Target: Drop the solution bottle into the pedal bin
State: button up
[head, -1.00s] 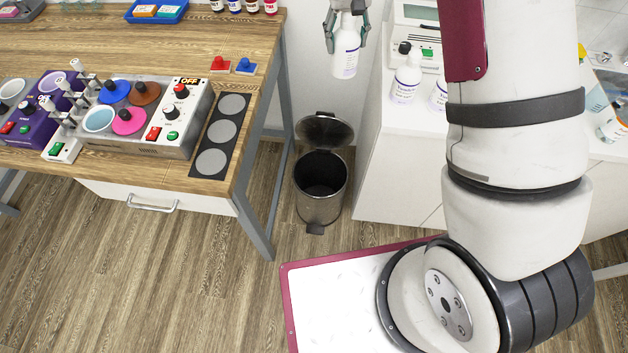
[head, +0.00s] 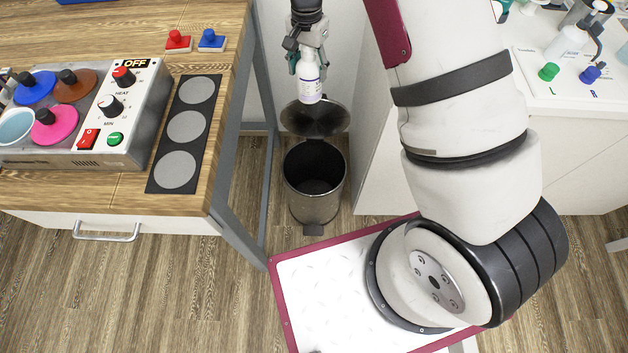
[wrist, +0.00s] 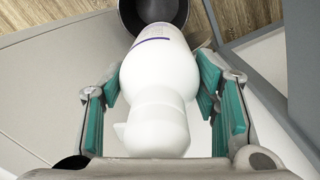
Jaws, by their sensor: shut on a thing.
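The solution bottle (head: 309,84) is white with a printed label and hangs upright in my gripper (head: 308,66), which is shut on its upper part. In the head view the bottle shows in front of the raised lid of the pedal bin (head: 315,197). The bin is a metal cylinder with a dark, empty-looking inside, its lid open and its pedal at the front. In the wrist view the bottle (wrist: 158,75) lies between the teal finger pads, and part of the dark bin opening (wrist: 185,12) shows beyond its base.
A wooden workbench (head: 130,190) with a hotplate unit (head: 125,115) and a black strip of grey discs (head: 187,127) stands left of the bin. A white cabinet (head: 380,170) stands to the right. Wooden floor (head: 130,300) is clear at the lower left.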

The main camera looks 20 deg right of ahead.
jog(key=s+d+f+m+b, duration=0.1)
jog(key=f+m+b, duration=0.6)
jog(key=f+b, duration=0.7)
jog(key=s+d+f+m+b, duration=0.1)
jog(key=f+m+b, duration=0.6)
jog(key=f, duration=1.8)
jog(key=s+b, duration=0.1)
jog(key=b, duration=0.5)
jog(key=shift+s+f+m+b, duration=0.3)
jog(key=shift+s+f+b, duration=0.05)
jog(key=shift+s+b, duration=0.05)
jog(key=o, duration=1.6)
notch_tip(320, 180, up, 12)
jog(key=shift+r, duration=0.1)
